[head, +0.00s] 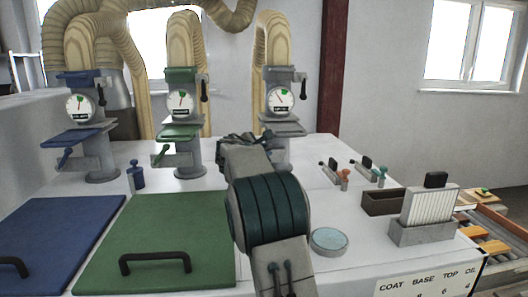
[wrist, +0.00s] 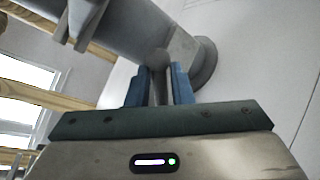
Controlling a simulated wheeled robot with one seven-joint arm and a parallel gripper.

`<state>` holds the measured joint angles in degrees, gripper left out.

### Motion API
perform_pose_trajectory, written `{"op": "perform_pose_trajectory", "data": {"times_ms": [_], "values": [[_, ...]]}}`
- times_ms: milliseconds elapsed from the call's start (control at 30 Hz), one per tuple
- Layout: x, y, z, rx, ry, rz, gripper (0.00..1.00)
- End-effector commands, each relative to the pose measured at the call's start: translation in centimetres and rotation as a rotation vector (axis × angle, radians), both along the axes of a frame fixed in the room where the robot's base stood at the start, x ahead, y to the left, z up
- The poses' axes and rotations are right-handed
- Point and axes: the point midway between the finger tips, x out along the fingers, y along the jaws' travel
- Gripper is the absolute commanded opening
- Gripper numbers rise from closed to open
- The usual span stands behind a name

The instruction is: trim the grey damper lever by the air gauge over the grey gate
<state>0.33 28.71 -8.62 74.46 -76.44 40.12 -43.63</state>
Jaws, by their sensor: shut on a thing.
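The grey gate (head: 281,128) is on the rightmost grey column, with a round white air gauge (head: 281,96) above it. The gauge has a green mark at its upper right; its needle is too small to read surely. My gripper (head: 243,140) is in front of the gate's lower left and hides the grey lever in the head view. In the wrist view, my gripper's blue fingers (wrist: 159,88) are shut on the grey damper lever (wrist: 159,60), whose round knob shows between them. The grey column's base (wrist: 205,65) is just beyond.
A green gate (head: 181,132) and a blue gate (head: 72,138) stand to the left. Green (head: 160,240) and blue (head: 45,235) lids lie in front. A round pale-blue dish (head: 328,240) and a grey holder of white plates (head: 425,231) are at right.

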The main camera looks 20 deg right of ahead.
Motion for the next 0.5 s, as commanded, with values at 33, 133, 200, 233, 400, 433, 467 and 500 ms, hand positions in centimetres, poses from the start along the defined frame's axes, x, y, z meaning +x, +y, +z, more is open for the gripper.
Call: {"op": "perform_pose_trajectory", "data": {"times_ms": [33,133,200,233,400,433,467,500], "values": [[0.0,0.1,-0.2,-0.02,0.004,0.001,0.0],[0.0,0.5,-0.2,-0.086,0.022,0.003,0.0],[-0.1,0.8,-0.1,-0.145,0.038,0.002,0.0],[-0.1,0.9,0.0,-0.173,0.046,0.003,0.0],[0.0,1.5,0.7,-0.297,0.081,0.004,0.0],[0.0,1.6,0.8,-0.313,0.086,0.002,0.0],[0.0,1.6,0.9,-0.327,0.09,0.002,0.0],[0.0,1.6,1.0,-0.341,0.094,0.002,0.0]]}}
